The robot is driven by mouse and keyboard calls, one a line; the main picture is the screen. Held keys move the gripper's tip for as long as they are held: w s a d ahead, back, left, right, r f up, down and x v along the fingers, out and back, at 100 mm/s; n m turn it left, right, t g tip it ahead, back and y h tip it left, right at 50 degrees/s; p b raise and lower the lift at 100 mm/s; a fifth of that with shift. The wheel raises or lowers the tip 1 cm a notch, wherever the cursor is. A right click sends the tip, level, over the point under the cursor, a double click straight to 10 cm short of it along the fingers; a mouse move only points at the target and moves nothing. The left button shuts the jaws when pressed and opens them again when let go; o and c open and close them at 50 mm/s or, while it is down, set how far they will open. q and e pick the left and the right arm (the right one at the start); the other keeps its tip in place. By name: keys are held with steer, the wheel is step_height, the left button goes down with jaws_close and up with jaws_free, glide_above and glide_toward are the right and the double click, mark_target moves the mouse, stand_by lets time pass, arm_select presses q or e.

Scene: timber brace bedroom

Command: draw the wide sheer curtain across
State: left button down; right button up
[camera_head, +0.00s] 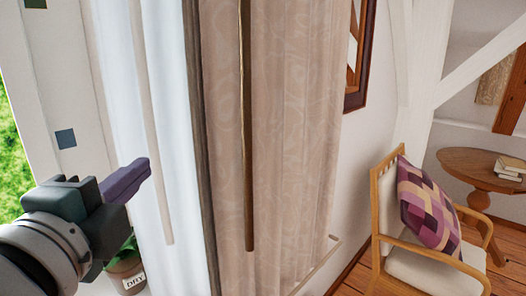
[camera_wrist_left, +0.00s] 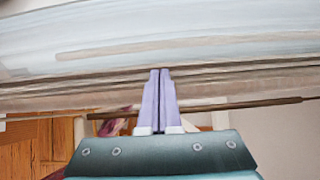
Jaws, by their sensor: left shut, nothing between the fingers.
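The white sheer curtain (camera_head: 178,70) hangs in folds left of centre in the head view, with a pale wand (camera_head: 150,120) hanging down its front. In the left wrist view the sheer curtain (camera_wrist_left: 230,28) fills the top as a pale, folded band. My left gripper (camera_head: 143,172) is at the left of the sheer curtain, shut and empty, fingers pointing toward it. In the left wrist view the two lilac fingertips (camera_wrist_left: 160,72) are together at the curtain's lower edge in the picture; I cannot tell whether they touch it. My right gripper is not in view.
A beige patterned curtain (camera_head: 295,110) with a dark wand (camera_head: 248,130) hangs to the right, past a dark upright strip (camera_head: 199,130). A labelled plant pot (camera_head: 126,272) stands below my left gripper. A wooden armchair (camera_head: 388,210) and round table (camera_head: 470,170) stand at right.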

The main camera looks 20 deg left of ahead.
mark_target(158, 151)
arm_select(q)
steer(key=x, duration=0.3)
steer(key=p+x, duration=0.1)
steer(key=x, duration=0.3)
steer(key=shift+a+r+p, duration=0.15)
steer(key=shift+a+p, duration=0.1)
steer(key=shift+p, duration=0.05)
steer(key=shift+w+a, duration=0.15)
steer(key=shift+w, duration=0.4)
